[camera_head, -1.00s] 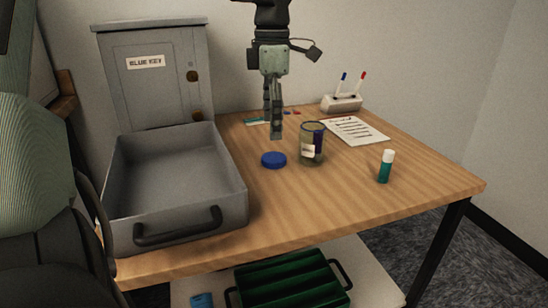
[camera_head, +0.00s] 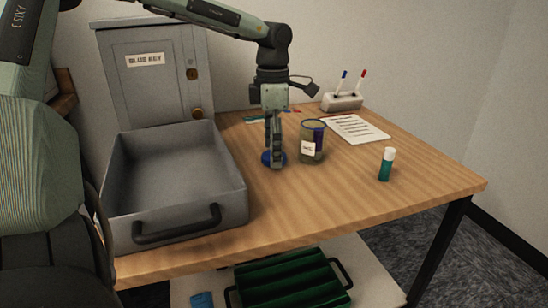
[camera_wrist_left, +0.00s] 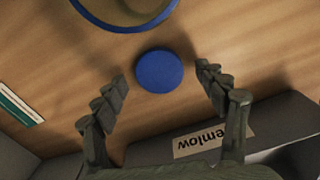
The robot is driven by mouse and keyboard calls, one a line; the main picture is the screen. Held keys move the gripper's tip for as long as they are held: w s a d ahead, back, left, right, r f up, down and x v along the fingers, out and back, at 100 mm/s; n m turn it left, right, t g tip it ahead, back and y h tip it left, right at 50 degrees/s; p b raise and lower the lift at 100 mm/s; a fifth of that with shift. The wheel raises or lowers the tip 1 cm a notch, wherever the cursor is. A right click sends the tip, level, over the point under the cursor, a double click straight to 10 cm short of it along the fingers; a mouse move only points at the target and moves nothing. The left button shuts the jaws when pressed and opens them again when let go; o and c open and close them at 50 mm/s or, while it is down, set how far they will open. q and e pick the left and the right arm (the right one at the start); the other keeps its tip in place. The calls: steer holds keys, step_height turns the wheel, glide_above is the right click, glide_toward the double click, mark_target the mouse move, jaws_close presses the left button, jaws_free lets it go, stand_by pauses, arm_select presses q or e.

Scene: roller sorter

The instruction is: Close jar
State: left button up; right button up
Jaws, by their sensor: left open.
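The glass jar (camera_head: 312,141) with a blue rim and a white label stands upright and open on the wooden table. A dark blue item shows inside it. The round blue lid (camera_head: 265,158) lies flat on the table just left of the jar. My left gripper (camera_head: 275,162) points down over the lid and hides part of it. In the left wrist view, the lid (camera_wrist_left: 159,71) lies just beyond and between the two open fingers (camera_wrist_left: 164,85), with nothing between them. The blue jar rim (camera_wrist_left: 128,28) shows at the top there. My right gripper is out of view.
A grey metal tray (camera_head: 237,203) with a handle stands close on the left, before a grey cabinet (camera_head: 155,90). A teal bottle with a white cap (camera_head: 385,166), a paper sheet (camera_head: 352,128) and a pen holder (camera_head: 342,102) are on the right. The front right tabletop is clear.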

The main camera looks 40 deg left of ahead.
arm_select(q)
steer(key=shift+f, duration=0.1)
steer(key=c, duration=0.8)
